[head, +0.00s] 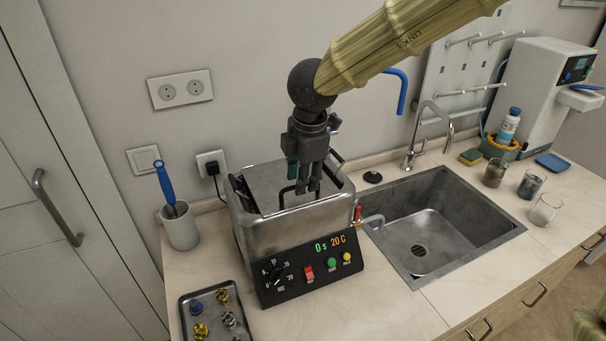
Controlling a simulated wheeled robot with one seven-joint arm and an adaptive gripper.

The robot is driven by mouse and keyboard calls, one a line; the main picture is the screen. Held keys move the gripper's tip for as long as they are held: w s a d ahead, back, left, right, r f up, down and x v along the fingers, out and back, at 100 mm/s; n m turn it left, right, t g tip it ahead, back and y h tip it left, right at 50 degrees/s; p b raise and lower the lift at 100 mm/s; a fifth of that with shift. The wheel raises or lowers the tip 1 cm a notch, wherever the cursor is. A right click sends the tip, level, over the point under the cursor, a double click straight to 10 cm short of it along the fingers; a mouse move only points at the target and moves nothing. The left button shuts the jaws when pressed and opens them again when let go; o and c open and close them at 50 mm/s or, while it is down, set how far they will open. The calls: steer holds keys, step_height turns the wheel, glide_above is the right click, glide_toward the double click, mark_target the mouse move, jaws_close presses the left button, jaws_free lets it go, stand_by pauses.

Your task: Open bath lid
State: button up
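The bath (285,224) is a box-shaped metal unit on the counter, with a black front panel (310,266) showing "0 s 20 C". Its lid (262,181) appears as a grey flat surface inside the rim and looks down, though my gripper hides part of the top. A thin black bent handle (284,192) shows near the middle of the top. My gripper (308,187) points down over the bath, its fingertips just right of this handle. I cannot tell whether they touch it, or how far apart the fingers are.
A cup with a blue-handled brush (180,228) stands left of the bath. A tray (186,302) with small coloured pieces lies in front left. A red-handled tap (358,213) sticks out at the bath's right, beside the sink (490,226). Glass jars stand farther right.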

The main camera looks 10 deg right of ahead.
steer(key=shift+f, duration=0.2)
jaws_close()
steer(key=shift+w+r, duration=0.1)
steer(key=shift+r, duration=0.05)
